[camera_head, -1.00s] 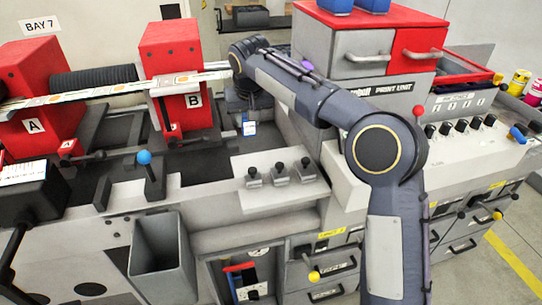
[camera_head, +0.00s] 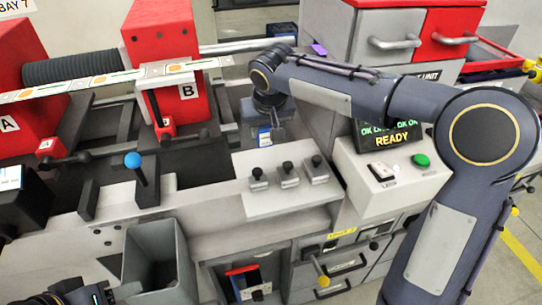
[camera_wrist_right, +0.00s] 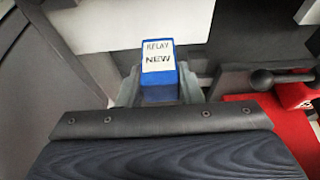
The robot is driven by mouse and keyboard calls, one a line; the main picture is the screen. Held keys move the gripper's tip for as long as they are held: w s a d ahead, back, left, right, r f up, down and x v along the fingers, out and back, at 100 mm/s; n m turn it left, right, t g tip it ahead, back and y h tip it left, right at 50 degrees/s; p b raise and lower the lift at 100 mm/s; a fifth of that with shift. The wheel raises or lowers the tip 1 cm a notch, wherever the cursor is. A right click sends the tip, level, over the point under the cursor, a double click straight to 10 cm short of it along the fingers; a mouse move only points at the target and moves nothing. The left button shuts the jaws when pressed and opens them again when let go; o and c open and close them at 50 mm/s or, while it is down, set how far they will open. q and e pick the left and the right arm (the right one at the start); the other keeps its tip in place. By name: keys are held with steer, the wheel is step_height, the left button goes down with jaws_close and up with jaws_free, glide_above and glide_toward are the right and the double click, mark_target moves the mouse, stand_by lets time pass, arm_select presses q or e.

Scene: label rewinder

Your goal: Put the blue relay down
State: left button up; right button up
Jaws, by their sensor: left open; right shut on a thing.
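The blue relay, with a white label reading RELAY NEW, shows in the right wrist view (camera_wrist_right: 158,72) between my right gripper's fingers (camera_wrist_right: 160,90). In the head view the relay (camera_head: 264,138) is small and partly hidden. It hangs under my right gripper (camera_head: 272,122), which is shut on it, above the dark machine bed behind the three grey blocks with black knobs. Whether the relay touches anything below is not clear. My left gripper (camera_head: 88,294) shows only in part at the bottom left edge, apart from the relay; its fingertips are hard to make out.
A light plate (camera_head: 285,202) carries the knobbed blocks. A grey open bin (camera_head: 156,262) stands in front. A blue-knobbed lever (camera_head: 134,161) and red unit B (camera_head: 160,60) are to the left. A READY display (camera_head: 391,138) and green button (camera_head: 421,160) are at right.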

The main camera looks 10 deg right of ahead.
steer(key=s+f, duration=0.1)
steer(key=s+d+f, duration=0.1)
steer(key=f, duration=0.1)
steer(key=shift+s, duration=0.2)
steer(key=shift+s+f, duration=0.15)
steer(key=shift+f, duration=1.7)
steer(key=o, duration=1.1)
steer(key=shift+c, duration=0.2)
